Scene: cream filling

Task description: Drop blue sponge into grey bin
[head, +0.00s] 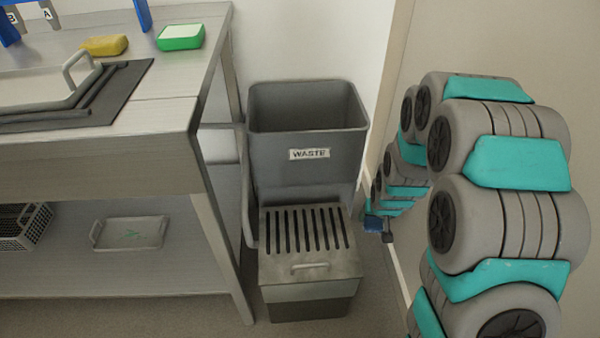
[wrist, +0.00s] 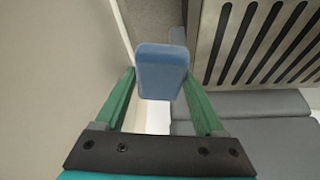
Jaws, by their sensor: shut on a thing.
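The blue sponge (wrist: 161,72) is between the green fingers of my gripper (wrist: 161,80) in the wrist view, and the gripper is shut on it. In the head view the sponge (head: 374,224) shows small and dark blue at the end of my arm, right of the bin and near the wall; the fingers are hard to make out there. The grey bin (head: 308,170) has a WASTE label and an open top. It stands beyond the table's right end. The sponge is outside the bin, lower than its rim.
A slotted metal box (head: 310,285) with a handle stands in front of the bin. The steel table (head: 170,115) at left holds a yellow sponge (head: 105,45), a green-and-white block (head: 180,37) and a tray (head: 50,88). A wall edge (head: 385,100) runs close behind my arm.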

